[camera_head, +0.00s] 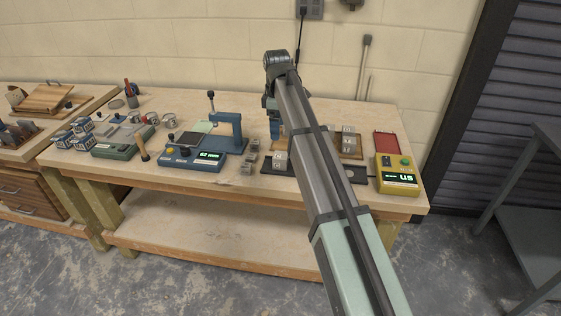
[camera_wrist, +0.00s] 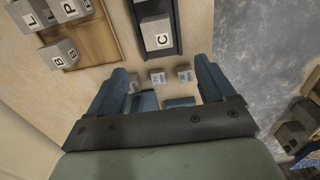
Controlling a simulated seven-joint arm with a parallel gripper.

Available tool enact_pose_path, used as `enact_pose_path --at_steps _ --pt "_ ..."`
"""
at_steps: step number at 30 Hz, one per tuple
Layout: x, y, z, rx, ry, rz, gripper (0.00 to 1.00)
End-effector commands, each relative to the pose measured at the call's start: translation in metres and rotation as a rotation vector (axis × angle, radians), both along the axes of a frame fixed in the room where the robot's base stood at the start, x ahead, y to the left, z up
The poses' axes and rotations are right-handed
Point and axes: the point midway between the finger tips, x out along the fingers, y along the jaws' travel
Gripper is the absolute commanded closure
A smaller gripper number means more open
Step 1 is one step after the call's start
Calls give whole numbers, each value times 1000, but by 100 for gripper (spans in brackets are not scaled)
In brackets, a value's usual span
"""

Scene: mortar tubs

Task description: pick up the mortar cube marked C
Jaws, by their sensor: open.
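The pale grey mortar cube marked C (camera_wrist: 158,34) sits on a dark tray (camera_wrist: 178,40) at the top middle of the wrist view. In the head view a cube (camera_head: 280,162), apparently the same one, stands at the left end of a dark plate; its letter is too small to read. My gripper (camera_wrist: 160,68) is open and empty, its blue fingers spread wide. The C cube lies beyond the fingertips, roughly in line with the gap. In the head view my arm hides most of the gripper and part of the plate.
A wooden tray (camera_wrist: 97,42) holds cubes marked L, P and B on the left of the wrist view. Small cubes (camera_wrist: 158,78) show between the fingers. A blue press (camera_head: 228,135) and a yellow meter (camera_head: 398,176) flank the work area.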

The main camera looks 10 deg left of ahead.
Motion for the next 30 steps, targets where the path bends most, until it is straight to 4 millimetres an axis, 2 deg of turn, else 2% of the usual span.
enact_pose_path --at_steps 6,12,23,30 --pt "-1 -1 -37 1 2 0 17" --pt "0 -1 -67 2 1 1 17" --pt "1 -2 -84 3 0 1 17" --pt "3 -10 -110 2 2 2 17"
